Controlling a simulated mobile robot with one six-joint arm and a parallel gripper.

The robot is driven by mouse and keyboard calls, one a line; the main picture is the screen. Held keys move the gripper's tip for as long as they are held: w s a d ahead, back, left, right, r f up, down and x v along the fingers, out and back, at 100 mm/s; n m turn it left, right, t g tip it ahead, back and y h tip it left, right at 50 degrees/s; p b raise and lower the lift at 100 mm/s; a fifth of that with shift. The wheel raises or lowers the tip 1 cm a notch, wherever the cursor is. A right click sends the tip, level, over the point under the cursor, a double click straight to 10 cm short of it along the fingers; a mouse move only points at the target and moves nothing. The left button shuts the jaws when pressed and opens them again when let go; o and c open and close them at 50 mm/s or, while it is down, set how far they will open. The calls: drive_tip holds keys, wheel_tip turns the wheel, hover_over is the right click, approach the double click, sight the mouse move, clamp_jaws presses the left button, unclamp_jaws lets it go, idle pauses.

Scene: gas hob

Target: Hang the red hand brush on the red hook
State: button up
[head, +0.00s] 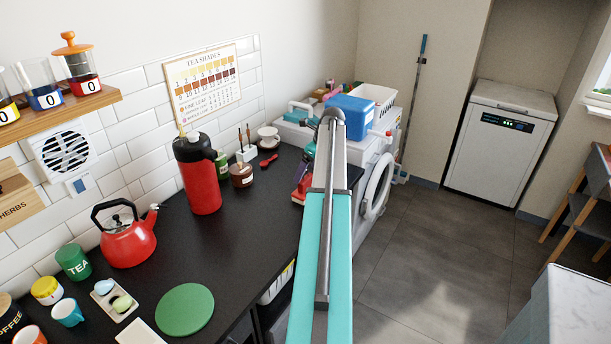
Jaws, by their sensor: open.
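I cannot pick out the red hand brush for certain. A small red object with a narrow end (268,160) lies on the dark worktop near the wall. Another red object (302,188) sits at the worktop's right edge, partly covered by my arm. No red hook can be made out clearly. My teal and grey arm rises from the bottom centre to a rounded joint in front of the washing machine. My gripper cannot be made out; the arm hides what lies behind it.
The worktop (238,228) holds a red flask (198,178), red kettle (127,238) and green disc (185,309). A washing machine (374,182) carries a blue box (350,109) and white basket (375,96). Grey floor (430,250) is open at right, before a white appliance (497,150).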

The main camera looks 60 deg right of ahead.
drive_tip(key=b+v, duration=0.2)
drive_tip(key=v, duration=0.9)
drive_tip(key=shift+s+d+r, duration=0.15)
drive_tip(key=shift+s+r, duration=0.05)
drive_tip(key=shift+s, duration=0.1)
idle(0.5)
